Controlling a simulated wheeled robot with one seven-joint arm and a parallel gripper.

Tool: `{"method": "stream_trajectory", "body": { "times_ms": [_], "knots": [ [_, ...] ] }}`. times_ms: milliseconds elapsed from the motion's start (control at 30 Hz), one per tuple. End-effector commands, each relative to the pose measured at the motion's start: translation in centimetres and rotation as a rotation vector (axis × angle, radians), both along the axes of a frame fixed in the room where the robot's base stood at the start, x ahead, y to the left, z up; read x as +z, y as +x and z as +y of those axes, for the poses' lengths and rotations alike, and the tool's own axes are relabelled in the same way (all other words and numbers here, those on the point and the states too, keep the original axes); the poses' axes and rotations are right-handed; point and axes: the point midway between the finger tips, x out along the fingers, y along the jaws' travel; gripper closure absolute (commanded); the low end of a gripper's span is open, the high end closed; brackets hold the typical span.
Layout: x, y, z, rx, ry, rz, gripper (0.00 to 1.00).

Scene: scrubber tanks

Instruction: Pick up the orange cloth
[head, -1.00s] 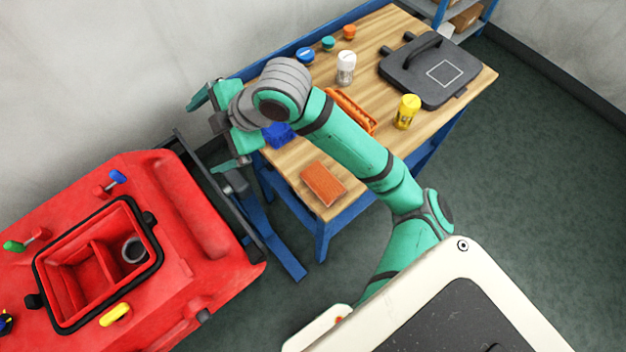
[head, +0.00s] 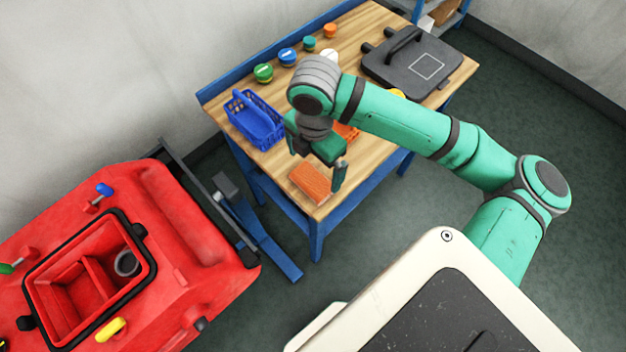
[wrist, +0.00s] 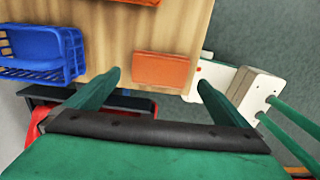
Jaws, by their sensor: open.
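The orange cloth (head: 311,182) is a flat folded rectangle lying on the wooden table (head: 284,166) near its front left corner. In the wrist view the cloth (wrist: 162,71) lies ahead of my gripper, between the lines of the two fingers. My gripper (head: 314,166) is over the table's left part, above and beside the cloth. Its green fingers are wide apart in the wrist view (wrist: 160,85), with nothing between them. They appear apart from the cloth; the exact height above it I cannot tell.
A blue basket (head: 256,120) stands left of my gripper. An orange tray (head: 346,131) is partly hidden behind it. Several jars and lids, such as a green lid (head: 263,73), and a dark grey case (head: 420,65) are farther back. A red scrubber tank (head: 180,215) stands left of the table.

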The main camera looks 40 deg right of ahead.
Motion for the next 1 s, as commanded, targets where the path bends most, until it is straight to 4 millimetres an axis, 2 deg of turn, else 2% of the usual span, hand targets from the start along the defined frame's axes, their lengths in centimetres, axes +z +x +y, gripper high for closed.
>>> {"method": "stream_trajectory", "body": {
  "times_ms": [267,533,867,1000],
  "knots": [
    [-2.0,-0.1,0.2,0.000,0.001,0.000,0.00],
    [-5.5,-0.2,0.5,0.000,0.001,-0.001,0.00],
    [-6.1,-0.1,0.6,0.003,0.000,-0.002,0.00],
    [-6.1,-0.1,0.6,0.002,0.000,-0.002,0.33]
  ]
}}
